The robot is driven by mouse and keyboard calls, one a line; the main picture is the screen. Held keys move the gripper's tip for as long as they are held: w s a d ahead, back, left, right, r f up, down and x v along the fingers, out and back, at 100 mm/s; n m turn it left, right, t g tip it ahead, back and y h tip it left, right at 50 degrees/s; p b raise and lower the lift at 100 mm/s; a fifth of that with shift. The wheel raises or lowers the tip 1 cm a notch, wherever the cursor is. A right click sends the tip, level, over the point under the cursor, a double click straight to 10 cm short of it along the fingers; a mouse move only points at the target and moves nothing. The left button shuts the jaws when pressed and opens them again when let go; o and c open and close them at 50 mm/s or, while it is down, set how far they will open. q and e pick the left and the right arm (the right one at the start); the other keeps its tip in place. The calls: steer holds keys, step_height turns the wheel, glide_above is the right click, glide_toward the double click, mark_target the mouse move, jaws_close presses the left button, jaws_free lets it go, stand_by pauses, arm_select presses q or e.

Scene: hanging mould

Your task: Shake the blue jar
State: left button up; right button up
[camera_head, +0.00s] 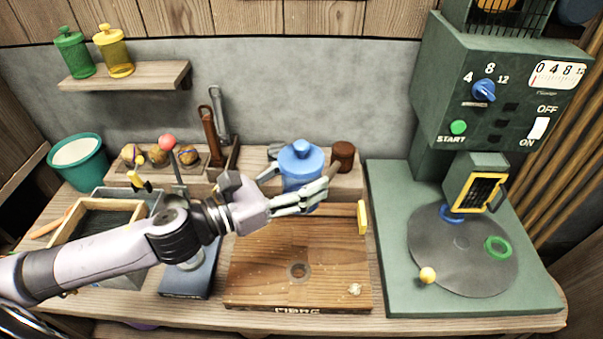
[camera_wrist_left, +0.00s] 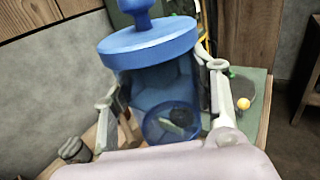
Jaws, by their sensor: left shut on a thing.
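The blue jar (camera_head: 302,167) is a translucent blue vessel with a wide blue lid and a knob. It is at the back middle of the workbench in the head view. My left gripper (camera_head: 318,196) is shut on the jar, with fingers on both sides of its body. In the left wrist view the jar (camera_wrist_left: 160,75) fills the middle, upright with a slight tilt, and something dark shows inside it. I cannot tell whether its base is clear of the wooden ledge behind the board. My right gripper does not show.
A wooden board (camera_head: 255,262) lies in front of the jar. A brown cup (camera_head: 343,153) stands close to the jar's right. A green machine (camera_head: 455,110) with a round plate (camera_head: 440,262) takes up the right side. A shelf (camera_head: 135,78) holds green and yellow jars.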

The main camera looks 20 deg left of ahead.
mark_target(294, 149)
arm_select(q)
step_height(294, 149, up, 7)
steer(key=p, duration=0.7)
steer(key=shift+r, duration=0.15)
step_height(294, 149, down, 8)
steer(key=b, duration=0.6)
steer(key=shift+r+b, duration=0.2)
steer(key=shift+b, duration=0.15)
steer(key=shift+w+r, duration=0.1)
steer(key=shift+r, duration=0.05)
